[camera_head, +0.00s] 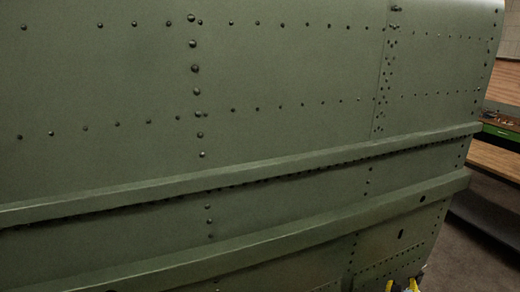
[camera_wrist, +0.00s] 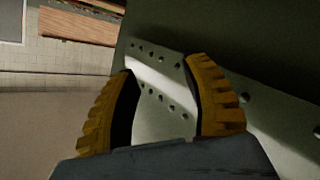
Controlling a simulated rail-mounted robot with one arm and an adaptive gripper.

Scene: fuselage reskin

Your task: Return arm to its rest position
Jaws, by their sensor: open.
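The green riveted fuselage skin (camera_head: 290,70) fills most of the head view, with two long raised rails (camera_head: 250,178) running across it. My gripper (camera_wrist: 160,66) shows in the wrist view as two yellow ribbed fingers spread wide apart. It is open, with nothing held between the fingers. A lit strip of panel with rows of dark rivets or holes (camera_wrist: 158,100) lies beyond the fingers. I cannot tell how far the fingers are from it. Yellow tips, likely of my gripper, also show at the bottom edge of the head view (camera_head: 402,287); the rest of the arm is out of frame.
A workbench with a green front (camera_head: 500,132) and small items on top stands at the right of the head view, beyond the fuselage edge. Bare floor (camera_head: 468,240) shows at lower right. Wooden boards (camera_wrist: 75,27) and tiled floor show at upper left in the wrist view.

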